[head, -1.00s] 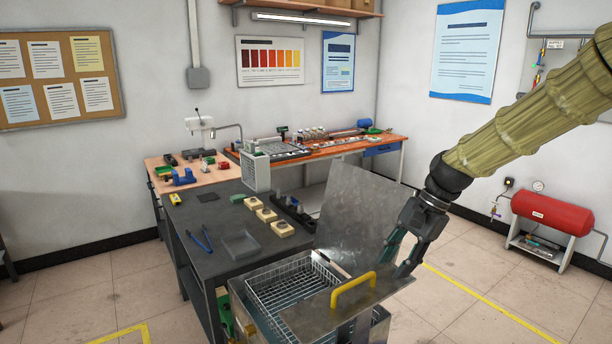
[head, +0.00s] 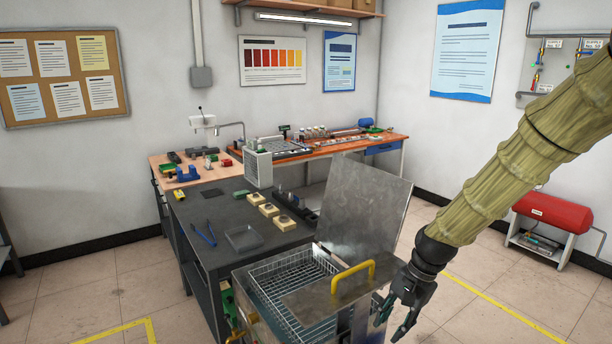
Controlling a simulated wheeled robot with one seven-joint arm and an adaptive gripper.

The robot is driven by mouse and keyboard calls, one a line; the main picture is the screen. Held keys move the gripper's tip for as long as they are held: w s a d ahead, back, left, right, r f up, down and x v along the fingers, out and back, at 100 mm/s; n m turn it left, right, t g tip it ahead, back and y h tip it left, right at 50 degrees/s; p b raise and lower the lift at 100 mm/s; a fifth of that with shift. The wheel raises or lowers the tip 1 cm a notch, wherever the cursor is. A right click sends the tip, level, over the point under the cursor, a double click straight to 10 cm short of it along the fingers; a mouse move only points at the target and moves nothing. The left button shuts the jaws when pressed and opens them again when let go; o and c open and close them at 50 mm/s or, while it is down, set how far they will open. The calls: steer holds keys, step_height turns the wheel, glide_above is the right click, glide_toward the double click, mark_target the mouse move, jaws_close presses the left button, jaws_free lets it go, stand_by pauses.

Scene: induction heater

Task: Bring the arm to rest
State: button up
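My gripper (head: 388,330) hangs at the lower right in the head view, pointing down and slightly left. It is beside the right edge of the metal tank, to the right of the yellow handle (head: 353,281). Its fingers are spread apart with nothing seen between them, so it looks open and empty. My arm comes in from the upper right, in a ribbed tan sleeve. Whether the fingers touch the tank's side cannot be told.
The metal tank (head: 240,289) holds a wire basket (head: 290,283); its lid plate (head: 364,205) stands raised behind. The dark workbench (head: 205,213) carries blue pliers (head: 204,234), a grey tray (head: 244,238) and wooden blocks (head: 269,209). A red air tank (head: 553,211) stands at right. Floor between is clear.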

steer(key=s+f+n+h+b, duration=0.1)
steer(key=s+f, duration=0.4)
steer(key=f, duration=0.4)
steer(key=s+d+f+n, duration=0.15)
steer(key=s+f, duration=0.25)
steer(key=f, duration=0.5)
steer(key=s+f+n+h+b, duration=0.1)
steer(key=s+f, duration=0.4)
steer(key=f, duration=0.3)
steer(key=s+f+n+b, duration=0.1)
steer(key=s+f+n, duration=0.1)
steer(key=s+f, duration=0.4)
steer(key=s+d+f+n+h+b, duration=0.1)
steer(key=s+f+n, duration=0.2)
steer(key=s, duration=1.1)
step_height(320, 180, down, 4)
steer(key=shift+s+r+n+h, duration=0.2)
steer(key=shift+s+n+h, duration=0.05)
steer(key=shift+n+h, duration=0.1)
